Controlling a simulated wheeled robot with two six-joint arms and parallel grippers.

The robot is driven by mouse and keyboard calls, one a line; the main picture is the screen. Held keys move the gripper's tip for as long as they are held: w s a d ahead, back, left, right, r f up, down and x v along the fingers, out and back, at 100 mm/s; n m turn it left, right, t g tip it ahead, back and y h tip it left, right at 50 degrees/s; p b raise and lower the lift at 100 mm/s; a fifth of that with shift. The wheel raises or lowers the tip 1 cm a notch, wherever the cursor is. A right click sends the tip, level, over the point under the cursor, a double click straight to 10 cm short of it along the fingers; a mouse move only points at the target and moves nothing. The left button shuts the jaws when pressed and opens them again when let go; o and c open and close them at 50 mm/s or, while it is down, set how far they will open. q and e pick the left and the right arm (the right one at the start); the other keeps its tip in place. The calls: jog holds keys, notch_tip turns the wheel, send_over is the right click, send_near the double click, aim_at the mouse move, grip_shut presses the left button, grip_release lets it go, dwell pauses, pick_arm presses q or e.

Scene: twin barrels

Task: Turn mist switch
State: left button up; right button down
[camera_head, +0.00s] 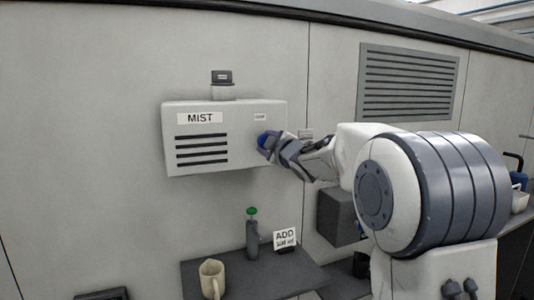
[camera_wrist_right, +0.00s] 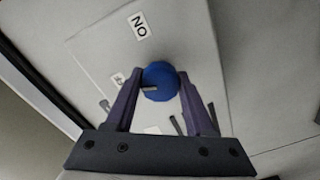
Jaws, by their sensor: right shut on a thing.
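The mist box (camera_head: 225,153) is a white wall unit labelled "MIST", with dark slots in its front. Its switch is a round blue knob (camera_head: 263,140) at the right of the box's front, partly hidden by my right gripper (camera_head: 270,146). In the right wrist view the blue knob (camera_wrist_right: 160,81) sits between the two fingers of my right gripper (camera_wrist_right: 159,88), which is shut on it. A grey pointer mark on the knob points left in that view. A label reading "NO" or "ON" (camera_wrist_right: 139,26) shows beyond the knob. My left gripper is not in view.
A grey shelf (camera_head: 220,280) below the box holds a beige mug (camera_head: 212,278), a dark bottle with a green top (camera_head: 252,235) and an "ADD" sign (camera_head: 285,239). A vent grille (camera_head: 408,82) is on the wall at upper right. Wall left of the box is clear.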

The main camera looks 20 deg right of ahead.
jog(key=shift+f+n+b, duration=0.15)
jog(key=shift+n+b, duration=0.95)
jog(key=shift+n, duration=0.8)
jog(key=shift+c, duration=1.4)
grip_release()
jog(key=s, duration=1)
jog(key=shift+s+d+r+b, duration=0.2)
jog(key=shift+b, duration=0.1)
